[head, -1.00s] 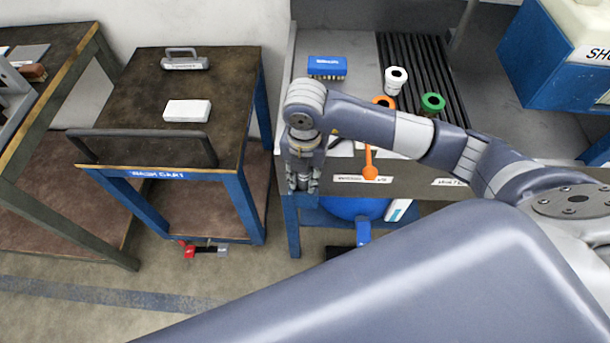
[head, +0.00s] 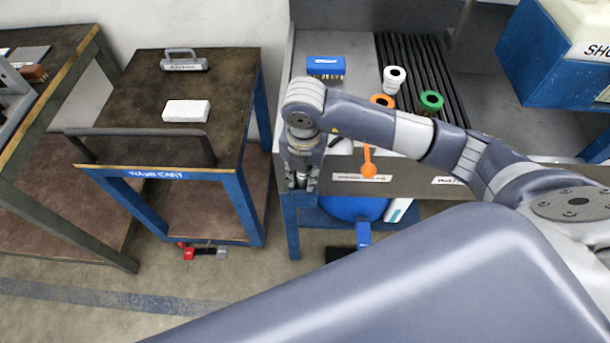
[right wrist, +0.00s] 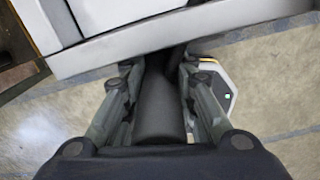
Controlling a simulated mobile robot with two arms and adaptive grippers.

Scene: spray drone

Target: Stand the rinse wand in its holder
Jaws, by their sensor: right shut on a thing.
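My right gripper (head: 301,184) points down at the front left corner of the grey wash bench (head: 346,55). In the right wrist view its fingers (right wrist: 161,105) are shut on a dark cylinder (right wrist: 160,108). This may be the rinse wand's grip; its ends are hidden, so I cannot tell. On the bench stand a white cup-like holder (head: 394,80), a green-rimmed one (head: 431,101) and an orange-rimmed one (head: 382,101), partly behind my arm. An orange round-ended piece (head: 368,170) shows at the bench front. I cannot tell which holder is the wand's. My left gripper is out of view.
A blue brush (head: 326,66) lies at the bench's back left. The wash cart (head: 140,90) to the left bears a white block (head: 186,111) and a grey handled tool (head: 184,62). A blue tank (head: 352,207) is under the bench. A blue box (head: 560,65) stands right.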

